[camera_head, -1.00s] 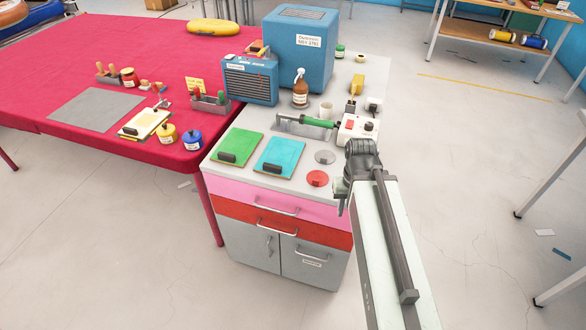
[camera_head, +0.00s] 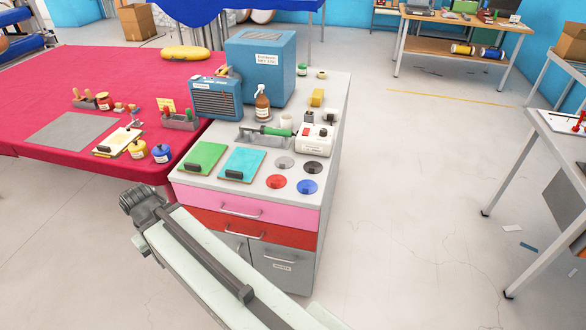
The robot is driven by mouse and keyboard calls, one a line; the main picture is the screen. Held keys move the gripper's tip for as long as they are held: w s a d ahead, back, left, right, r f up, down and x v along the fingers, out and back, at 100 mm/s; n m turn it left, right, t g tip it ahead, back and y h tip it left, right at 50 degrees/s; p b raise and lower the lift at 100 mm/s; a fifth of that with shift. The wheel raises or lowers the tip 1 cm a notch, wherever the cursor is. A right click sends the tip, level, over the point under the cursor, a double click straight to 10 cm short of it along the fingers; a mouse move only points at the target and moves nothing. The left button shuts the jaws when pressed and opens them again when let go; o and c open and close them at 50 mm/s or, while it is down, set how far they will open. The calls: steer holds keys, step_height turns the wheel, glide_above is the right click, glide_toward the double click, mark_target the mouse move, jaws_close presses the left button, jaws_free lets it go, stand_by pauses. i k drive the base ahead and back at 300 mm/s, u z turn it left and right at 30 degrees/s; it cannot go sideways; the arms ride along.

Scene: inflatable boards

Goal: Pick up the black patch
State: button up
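The black patch (camera_head: 314,167) is a small dark disc lying flat on the light top of the cabinet (camera_head: 247,187), near its front right corner. A grey patch (camera_head: 285,163) lies to its left, a red patch (camera_head: 277,181) to its front left and a blue patch (camera_head: 307,186) just in front of it. My arm reaches up from the bottom of the picture to the front left of the cabinet, well apart from the black patch. My gripper (camera_head: 141,243) is at the arm's far end, mostly hidden, and its fingers cannot be made out.
Behind the patches are a white box (camera_head: 314,138) with knobs and a green-handled tool (camera_head: 276,131). Green (camera_head: 203,157) and cyan (camera_head: 242,164) clipboards lie to the left. A spray bottle (camera_head: 262,107) stands farther back. Open floor (camera_head: 400,200) lies right of the cabinet.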

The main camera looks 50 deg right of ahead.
mark_target(313, 165)
steer(key=u, duration=0.1)
steer(key=i, duration=1)
steer(key=z, duration=0.1)
